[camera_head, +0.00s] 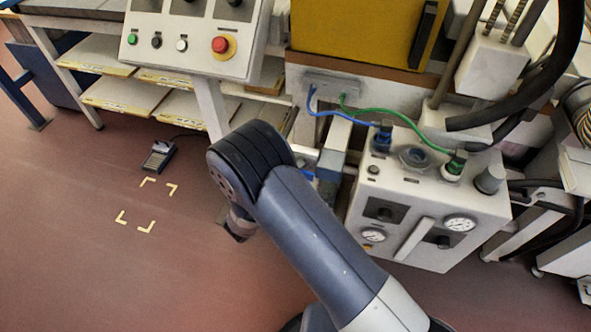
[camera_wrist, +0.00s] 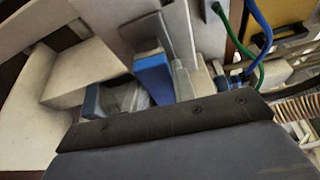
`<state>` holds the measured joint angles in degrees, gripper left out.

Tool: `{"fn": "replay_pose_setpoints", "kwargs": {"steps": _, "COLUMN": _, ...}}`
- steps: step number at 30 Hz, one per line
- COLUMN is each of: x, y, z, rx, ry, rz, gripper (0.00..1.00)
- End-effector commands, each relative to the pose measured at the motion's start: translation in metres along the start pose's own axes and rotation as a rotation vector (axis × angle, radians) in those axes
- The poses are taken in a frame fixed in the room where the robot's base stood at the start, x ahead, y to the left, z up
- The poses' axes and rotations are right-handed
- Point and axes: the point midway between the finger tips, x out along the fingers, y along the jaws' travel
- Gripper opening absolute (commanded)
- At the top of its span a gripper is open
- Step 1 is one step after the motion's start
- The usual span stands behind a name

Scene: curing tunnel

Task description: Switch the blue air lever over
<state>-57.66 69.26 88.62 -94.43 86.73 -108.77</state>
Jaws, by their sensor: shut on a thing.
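The blue air lever (camera_wrist: 154,78) stands just beyond the dark edge of my gripper (camera_wrist: 160,120) in the wrist view. My gripper is shut on the lever, though its body hides the fingertips and the grip itself. A smaller blue part (camera_wrist: 92,102) shows to the left, beside a glossy grey piece. In the head view my bent arm covers the gripper. Only a bit of blue (camera_head: 307,175) shows next to the arm, near pale metal bars; I cannot tell whether it is the lever.
A white box with gauges (camera_head: 430,205) stands close to the right of my arm. A blue hose (camera_head: 345,113) and a green hose (camera_head: 400,117) run to its top. A control panel with a red button (camera_head: 220,45) is behind. Open floor lies left, with a foot pedal (camera_head: 159,154).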

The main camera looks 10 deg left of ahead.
Motion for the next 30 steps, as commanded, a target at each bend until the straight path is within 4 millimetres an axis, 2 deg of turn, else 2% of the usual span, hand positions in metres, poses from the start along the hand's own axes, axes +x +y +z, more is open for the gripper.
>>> {"fn": "replay_pose_setpoints", "kwargs": {"steps": 9, "x": -0.0002, "y": -0.0015, "z": 0.0009, "rx": -0.068, "ry": -0.003, "rz": -0.028, "gripper": 0.0}}
{"fn": "replay_pose_setpoints", "kwargs": {"steps": 21, "x": -0.0002, "y": -0.0016, "z": 0.001, "rx": -0.073, "ry": -0.004, "rz": -0.031, "gripper": 0.0}}
{"fn": "replay_pose_setpoints", "kwargs": {"steps": 22, "x": -0.0002, "y": -0.0016, "z": 0.001, "rx": -0.073, "ry": -0.004, "rz": -0.03, "gripper": 0.26}}
{"fn": "replay_pose_setpoints", "kwargs": {"steps": 30, "x": -0.0001, "y": -0.0016, "z": 0.0006, "rx": -0.072, "ry": -0.002, "rz": -0.03, "gripper": 0.47}}
